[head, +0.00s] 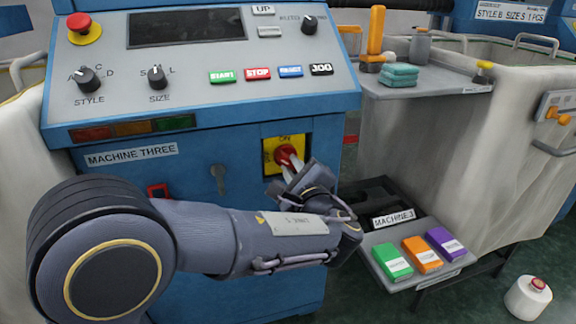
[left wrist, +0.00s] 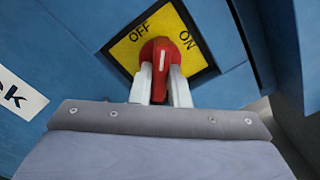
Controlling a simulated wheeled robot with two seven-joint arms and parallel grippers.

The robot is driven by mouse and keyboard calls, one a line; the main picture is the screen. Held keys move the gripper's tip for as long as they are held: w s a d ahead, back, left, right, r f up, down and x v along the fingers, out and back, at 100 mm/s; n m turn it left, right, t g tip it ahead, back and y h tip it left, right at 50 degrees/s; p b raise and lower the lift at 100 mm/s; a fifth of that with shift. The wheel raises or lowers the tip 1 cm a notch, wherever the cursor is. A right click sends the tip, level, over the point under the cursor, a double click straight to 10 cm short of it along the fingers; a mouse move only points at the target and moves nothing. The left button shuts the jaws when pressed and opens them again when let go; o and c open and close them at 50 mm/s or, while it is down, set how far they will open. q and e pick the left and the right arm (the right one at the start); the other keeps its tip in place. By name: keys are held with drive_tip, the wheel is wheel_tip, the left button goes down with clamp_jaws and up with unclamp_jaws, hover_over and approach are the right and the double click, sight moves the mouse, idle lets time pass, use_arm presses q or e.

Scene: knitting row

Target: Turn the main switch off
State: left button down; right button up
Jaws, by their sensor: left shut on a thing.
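The main switch is a red rotary knob (head: 285,154) on a yellow plate (head: 270,156) on the front of the blue machine three cabinet. My left gripper (head: 292,170) is at the knob, its arm crossing the cabinet front from the left. In the left wrist view the two pale fingers (left wrist: 160,92) are shut on the red knob (left wrist: 161,56), one on each side. The yellow plate (left wrist: 125,52) carries OFF at upper left and ON at upper right. The knob's white mark points up in the picture, between the two words. My right gripper is not in view.
Above the switch is the control panel (head: 200,100) with dials and coloured buttons. A key-shaped fitting (head: 219,179) is left of the switch. A low tray with green, orange and purple blocks (head: 421,254) stands at right. A white container (head: 528,297) is on the floor.

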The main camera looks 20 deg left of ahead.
use_arm(q)
drive_tip(key=shift+f+n+b, duration=0.1)
drive_tip(key=shift+n+b, duration=1)
drive_tip(key=shift+n, duration=0.6)
drive_tip(key=n, duration=0.4)
drive_tip(key=c, duration=1.6)
unclamp_jaws()
drive_tip(key=shift+c, duration=0.2)
drive_tip(key=v, duration=0.6)
